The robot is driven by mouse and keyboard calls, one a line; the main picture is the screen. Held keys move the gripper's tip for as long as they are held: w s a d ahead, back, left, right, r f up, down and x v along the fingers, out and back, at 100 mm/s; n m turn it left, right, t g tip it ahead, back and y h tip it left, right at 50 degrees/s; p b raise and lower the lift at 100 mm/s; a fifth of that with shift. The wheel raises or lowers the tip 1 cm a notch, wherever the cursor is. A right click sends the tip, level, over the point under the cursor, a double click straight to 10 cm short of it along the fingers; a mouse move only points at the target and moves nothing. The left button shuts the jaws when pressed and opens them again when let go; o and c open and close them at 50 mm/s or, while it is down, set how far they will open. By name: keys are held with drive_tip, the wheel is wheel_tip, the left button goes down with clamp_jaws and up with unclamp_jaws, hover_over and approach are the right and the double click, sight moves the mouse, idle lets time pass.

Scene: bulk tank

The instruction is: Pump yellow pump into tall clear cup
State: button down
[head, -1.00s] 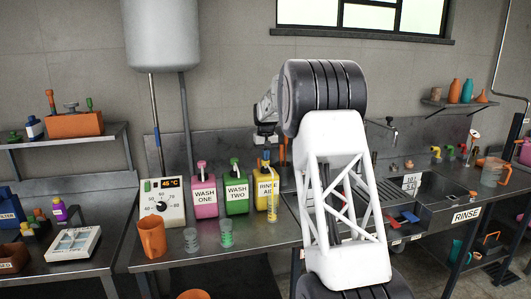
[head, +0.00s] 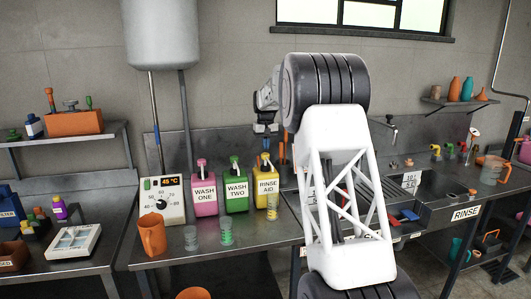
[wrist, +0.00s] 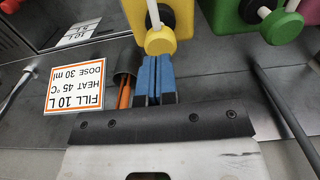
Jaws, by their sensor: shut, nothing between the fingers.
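The yellow RINSE AID pump (head: 268,187) stands on the bench at the right end of the row of pumps. Its yellow pump head (wrist: 160,41) shows in the wrist view, just beyond my fingertips. The tall clear cup (head: 273,208) stands upright in front of the yellow pump, with yellow showing in or on it. I cannot make out its liquid level, and I do not see it in the wrist view. My gripper (head: 265,132) is above the pump head, apart from it in the head view. Its blue fingers (wrist: 154,78) are shut and empty.
The green WASH TWO pump (head: 236,191) and pink WASH ONE pump (head: 204,194) stand to the left. Two shorter clear cups (head: 191,238) (head: 226,232) and an orange mug (head: 152,234) stand in front. A dark holder (wrist: 125,68) is close beside my fingers.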

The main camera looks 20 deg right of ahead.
sight(265, 154)
wheel_tip(265, 154, up, 10)
drive_tip(key=shift+f, duration=0.2)
idle(1.0)
drive_tip(key=shift+a+r, duration=0.1)
drive_tip(key=shift+r, duration=1.05)
drive_tip(key=shift+f, duration=0.15)
wheel_tip(265, 154, down, 14)
drive_tip(key=shift+r, duration=0.15)
idle(0.4)
drive_tip(key=shift+f, duration=1.45)
